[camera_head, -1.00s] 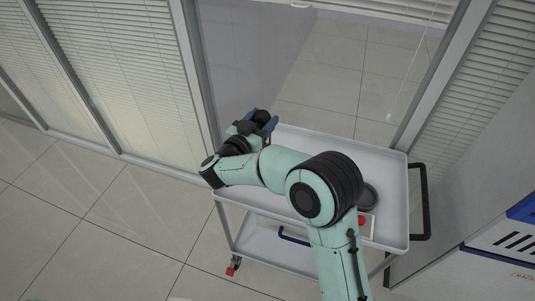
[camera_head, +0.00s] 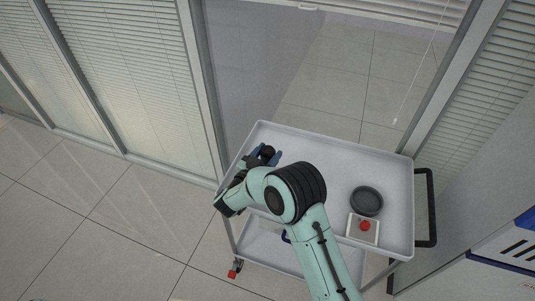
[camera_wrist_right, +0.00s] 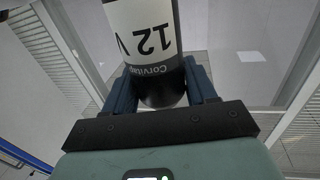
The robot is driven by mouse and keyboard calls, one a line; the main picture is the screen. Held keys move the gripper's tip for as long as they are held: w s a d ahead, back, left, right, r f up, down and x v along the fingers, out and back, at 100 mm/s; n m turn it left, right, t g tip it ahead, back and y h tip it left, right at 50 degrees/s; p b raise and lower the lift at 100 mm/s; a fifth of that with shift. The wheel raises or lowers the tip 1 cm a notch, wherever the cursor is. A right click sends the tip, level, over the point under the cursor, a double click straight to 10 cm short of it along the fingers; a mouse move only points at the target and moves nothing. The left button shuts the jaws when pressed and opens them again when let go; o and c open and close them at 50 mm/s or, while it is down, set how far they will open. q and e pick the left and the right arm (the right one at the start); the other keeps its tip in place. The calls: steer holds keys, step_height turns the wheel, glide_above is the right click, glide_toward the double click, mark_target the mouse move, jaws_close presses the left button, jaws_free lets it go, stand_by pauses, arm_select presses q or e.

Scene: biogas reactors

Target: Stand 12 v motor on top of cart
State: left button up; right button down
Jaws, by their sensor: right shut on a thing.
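The 12 v motor (camera_wrist_right: 145,45) is a dark cylinder with a white label reading "12 V", upside down in the right wrist view. My right gripper (camera_wrist_right: 162,88) is shut on it, one blue finger on each side. In the head view the right gripper (camera_head: 264,156) is over the left part of the cart (camera_head: 325,165), a light grey trolley with a rimmed top tray. The motor's dark end (camera_head: 267,151) shows between the fingers. I cannot tell whether the motor touches the tray. My left gripper is not in view.
A dark round dish (camera_head: 366,201) and a white box with a red button (camera_head: 364,228) are on the right part of the tray. A black handle (camera_head: 427,208) is at the cart's right end. Glass partitions stand behind. The tray's middle is clear.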

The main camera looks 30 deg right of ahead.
steer(key=shift+r, duration=0.1)
steer(key=c, duration=0.6)
jaws_free()
steer(key=shift+f, duration=0.25)
steer(key=shift+o, duration=1.3)
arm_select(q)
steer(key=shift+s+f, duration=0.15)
arm_select(e)
steer(key=shift+r, duration=0.1)
steer(key=shift+r, duration=0.3)
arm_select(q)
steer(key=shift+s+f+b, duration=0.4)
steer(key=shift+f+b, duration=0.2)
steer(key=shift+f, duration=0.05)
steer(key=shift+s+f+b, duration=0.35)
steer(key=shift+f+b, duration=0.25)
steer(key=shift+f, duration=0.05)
arm_select(e)
steer(key=v, duration=1.2)
